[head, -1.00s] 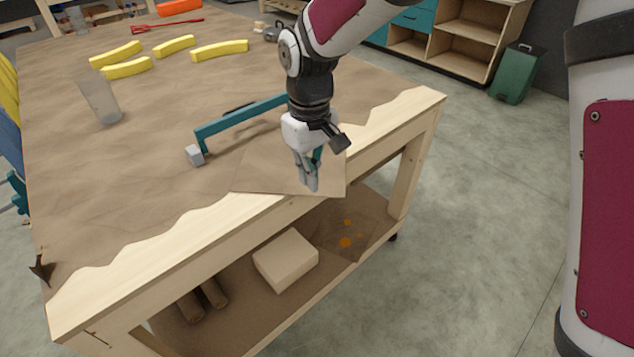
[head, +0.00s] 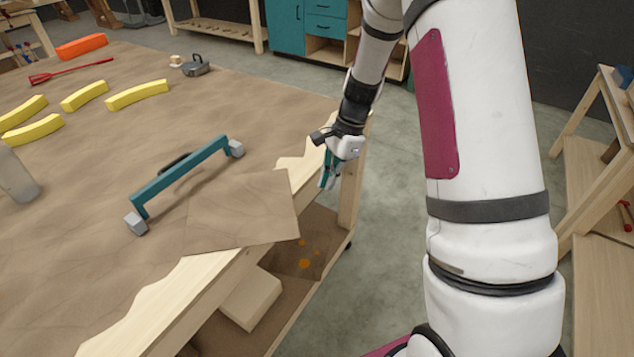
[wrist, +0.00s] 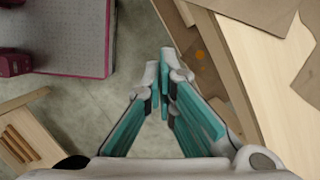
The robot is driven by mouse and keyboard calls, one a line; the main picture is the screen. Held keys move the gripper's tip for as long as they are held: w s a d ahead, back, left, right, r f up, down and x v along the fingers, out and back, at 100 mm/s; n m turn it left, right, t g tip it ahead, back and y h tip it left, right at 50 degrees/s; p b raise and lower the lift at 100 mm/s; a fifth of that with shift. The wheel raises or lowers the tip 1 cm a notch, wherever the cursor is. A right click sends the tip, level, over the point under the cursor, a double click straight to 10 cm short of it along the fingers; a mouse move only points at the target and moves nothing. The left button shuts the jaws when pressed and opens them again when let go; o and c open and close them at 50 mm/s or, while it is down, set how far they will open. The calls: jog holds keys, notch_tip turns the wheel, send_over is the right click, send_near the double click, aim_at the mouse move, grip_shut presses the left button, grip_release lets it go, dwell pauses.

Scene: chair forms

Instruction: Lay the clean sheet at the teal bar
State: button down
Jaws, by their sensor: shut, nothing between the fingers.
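The clean sheet (head: 245,215), a plain brown rectangle, lies on the worktable beside the teal bar (head: 182,176). Its front right corner sticks out past the table's edge. The teal bar stands on two grey feet, and the sheet's far left part lies close to it; I cannot tell whether they touch. My gripper (head: 327,184) is shut and empty, to the right of the sheet and apart from it, near the table's right end. In the wrist view my gripper's fingers (wrist: 165,75) meet beside the pale table edge, and part of what looks like the sheet (wrist: 250,12) shows at the top.
The worktable (head: 130,325) has a torn brown covering. A shelf below holds a pale block (head: 252,297) and an orange-spotted brown surface (head: 304,264).

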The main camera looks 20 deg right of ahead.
jog(key=a+f+p, duration=0.2)
jog(key=a+f, duration=0.4)
jog(key=f, duration=0.1)
jog(key=shift+s+f, duration=0.3)
jog(key=shift+s, duration=0.05)
jog(key=shift+a, duration=0.15)
jog(key=shift+s+a, duration=0.15)
jog(key=shift+a, duration=0.95)
